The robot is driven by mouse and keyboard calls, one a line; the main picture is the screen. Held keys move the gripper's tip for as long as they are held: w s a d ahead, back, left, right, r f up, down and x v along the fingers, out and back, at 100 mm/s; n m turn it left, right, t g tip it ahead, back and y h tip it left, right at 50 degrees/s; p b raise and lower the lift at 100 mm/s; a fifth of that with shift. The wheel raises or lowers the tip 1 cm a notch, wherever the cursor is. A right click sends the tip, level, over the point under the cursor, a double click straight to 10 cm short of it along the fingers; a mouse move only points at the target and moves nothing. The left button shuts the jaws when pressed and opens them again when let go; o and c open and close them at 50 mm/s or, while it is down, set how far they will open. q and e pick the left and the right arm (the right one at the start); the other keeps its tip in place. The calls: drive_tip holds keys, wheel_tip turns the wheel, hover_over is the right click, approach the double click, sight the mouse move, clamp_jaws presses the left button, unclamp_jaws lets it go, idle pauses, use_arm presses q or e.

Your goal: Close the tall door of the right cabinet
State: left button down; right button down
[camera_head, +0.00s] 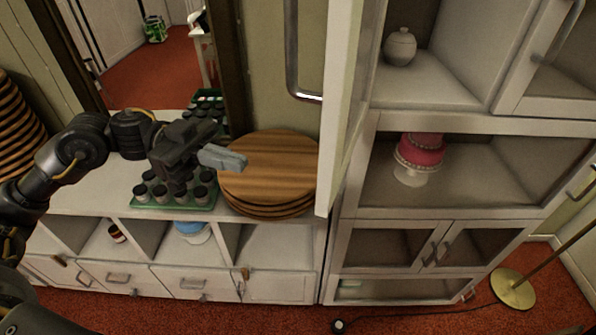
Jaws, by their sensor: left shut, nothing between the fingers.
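The right cabinet (480,211) is white and fills the right side of the view. Its tall door (338,110) stands open, seen nearly edge-on, jutting out at the cabinet's left side. The door's metal handle (291,60) is on its left-facing side. My left gripper (228,160) is shut and empty. It is to the left of the door, apart from it, and appears in front of the stack of round wooden boards. My right gripper is not in view.
Round wooden boards (268,165) and a green tray of jars (176,203) sit on the low counter left of the door. Inside the cabinet are a white jar (400,47) and a pink cake (421,150). A brass lamp base (512,289) stands right on the red floor.

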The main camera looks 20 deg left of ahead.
use_arm(q)
drive_tip(key=s+d+p, duration=0.1)
drive_tip(key=d+p, duration=0.3)
drive_tip(key=d, duration=0.7)
drive_tip(key=shift+d, duration=0.15)
